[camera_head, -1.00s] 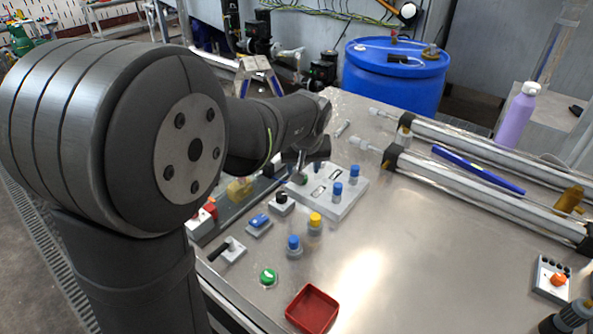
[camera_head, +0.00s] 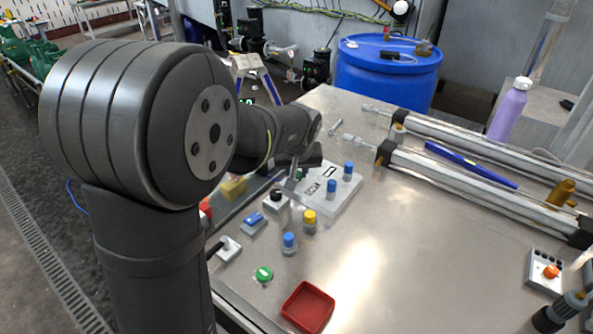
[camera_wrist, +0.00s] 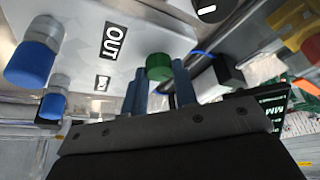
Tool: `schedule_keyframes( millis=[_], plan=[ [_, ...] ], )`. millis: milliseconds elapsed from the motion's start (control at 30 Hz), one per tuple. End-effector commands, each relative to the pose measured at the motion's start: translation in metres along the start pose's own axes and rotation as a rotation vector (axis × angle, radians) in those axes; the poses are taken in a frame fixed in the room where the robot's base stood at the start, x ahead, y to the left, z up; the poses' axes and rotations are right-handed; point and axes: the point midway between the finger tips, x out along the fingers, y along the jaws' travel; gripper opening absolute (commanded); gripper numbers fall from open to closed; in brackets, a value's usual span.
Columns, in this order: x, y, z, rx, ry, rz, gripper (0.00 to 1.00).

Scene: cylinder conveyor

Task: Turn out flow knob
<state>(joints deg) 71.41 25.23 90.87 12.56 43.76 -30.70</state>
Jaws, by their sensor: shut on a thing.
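A white panel (camera_wrist: 150,25) carries labels OUT (camera_wrist: 115,42) and IN, seen close in the wrist view. A green knob (camera_wrist: 158,66) sits at the panel's edge. My gripper (camera_wrist: 158,78) is shut on the green knob, one finger on each side of it. Two blue knobs, a nearer one (camera_wrist: 35,60) and a farther one (camera_wrist: 56,102), stand on the panel beyond the labels. In the head view the panel (camera_head: 322,204) lies on the metal table, with blue knobs (camera_head: 348,172) and (camera_head: 331,187) upright. My arm partly hides the green knob there.
Near the panel are a yellow-topped knob (camera_head: 310,217), another blue knob (camera_head: 289,241), a green button (camera_head: 264,274) and a red tray (camera_head: 308,306). Metal cylinders (camera_head: 470,172) and a blue bar (camera_head: 470,164) lie to the right. The table's middle is clear.

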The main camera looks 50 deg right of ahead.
Motion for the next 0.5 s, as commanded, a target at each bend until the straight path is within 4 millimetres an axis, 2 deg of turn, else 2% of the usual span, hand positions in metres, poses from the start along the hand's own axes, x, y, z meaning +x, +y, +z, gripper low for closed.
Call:
schedule_keyframes(
  millis=[500],
  plan=[
    [-0.0006,-0.0022,-0.0007,0.259,0.001,0.108,0.04]
  ],
)
